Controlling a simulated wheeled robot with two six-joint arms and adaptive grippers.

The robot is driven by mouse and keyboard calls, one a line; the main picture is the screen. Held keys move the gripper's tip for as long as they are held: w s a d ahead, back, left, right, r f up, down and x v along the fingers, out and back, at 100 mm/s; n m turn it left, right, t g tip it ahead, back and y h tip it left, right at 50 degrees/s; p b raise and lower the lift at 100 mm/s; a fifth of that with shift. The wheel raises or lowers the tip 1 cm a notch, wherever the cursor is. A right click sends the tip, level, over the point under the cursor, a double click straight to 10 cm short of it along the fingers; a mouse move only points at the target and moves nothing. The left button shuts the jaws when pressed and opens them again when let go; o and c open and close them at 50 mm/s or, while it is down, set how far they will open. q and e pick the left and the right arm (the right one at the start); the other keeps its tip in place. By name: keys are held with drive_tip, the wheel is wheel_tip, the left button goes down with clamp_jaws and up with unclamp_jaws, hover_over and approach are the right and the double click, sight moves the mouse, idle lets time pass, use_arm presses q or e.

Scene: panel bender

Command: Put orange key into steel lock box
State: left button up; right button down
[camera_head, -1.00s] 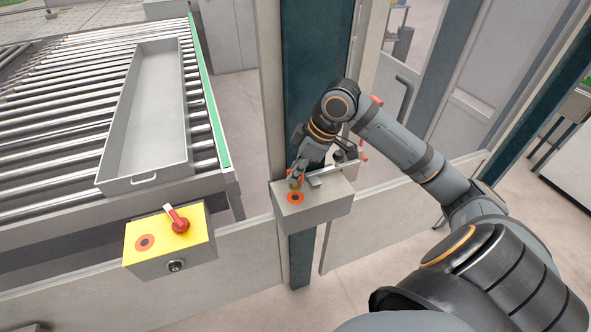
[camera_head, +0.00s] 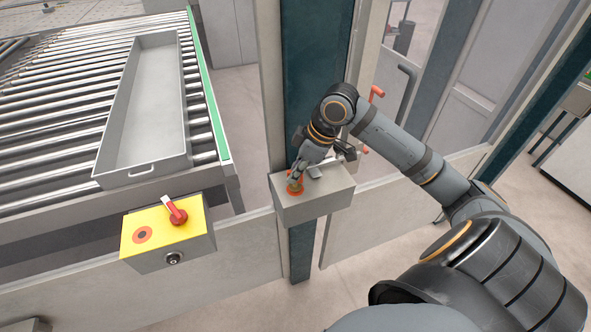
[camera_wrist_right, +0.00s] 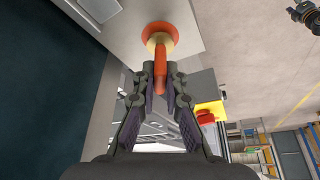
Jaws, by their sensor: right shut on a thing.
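The steel lock box (camera_head: 325,203) is a grey box on the dark post, with an orange ring on its top face; its surface also shows in the wrist view (camera_wrist_right: 120,30). The orange key (camera_wrist_right: 161,68) stands at that ring, with a brass-coloured collar against it. How deep the key sits cannot be seen. My right gripper (camera_wrist_right: 160,72) is shut on the key, one finger on each side. In the head view the right gripper (camera_head: 296,178) is just over the ring and hides most of the key. My left gripper is not in view.
A yellow switch box (camera_head: 190,236) with a red-handled switch and its own orange ring stands at the lower left. A grey tray (camera_head: 146,170) lies on the roller conveyor. A door with a dark handle (camera_head: 404,92) is behind my right arm.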

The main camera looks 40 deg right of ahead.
drive_tip(key=shift+f, duration=0.4)
drive_tip(key=c, duration=1.3)
unclamp_jaws()
drive_tip(key=shift+c, duration=0.2)
wheel_tip(320, 180, up, 10)
drive_tip(key=shift+r, duration=0.1)
